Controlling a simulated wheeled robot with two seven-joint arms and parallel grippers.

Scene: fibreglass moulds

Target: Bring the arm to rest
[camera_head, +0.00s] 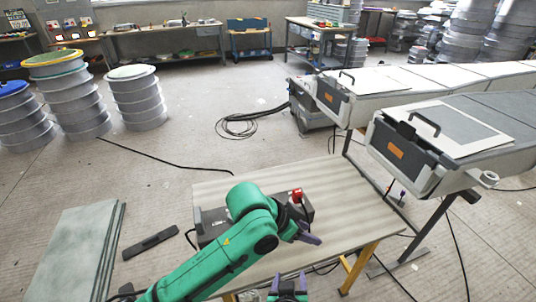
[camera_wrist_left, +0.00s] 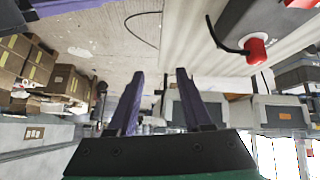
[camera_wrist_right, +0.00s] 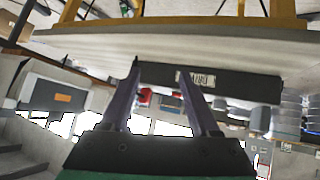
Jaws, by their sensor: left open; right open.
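My left arm (camera_head: 225,252) is green and reaches from the lower left over the work table. My left gripper (camera_head: 306,233) has purple fingers and hangs over the table, near a grey box with a red knob. In the left wrist view its fingers (camera_wrist_left: 160,75) stand apart with nothing between them. My right gripper (camera_head: 288,280) is at the bottom edge of the head view, by the table's front edge. In the right wrist view its fingers (camera_wrist_right: 157,70) are also apart and empty. Most of my right arm is out of view.
The work table (camera_head: 350,200) has a light top and yellow legs. The grey box (camera_head: 212,222) with its red knob (camera_head: 297,194) lies partly behind my left arm. Conveyor-like machines (camera_head: 440,135) stand at right. Stacked round moulds (camera_head: 140,97) stand at left, and cables cross the floor.

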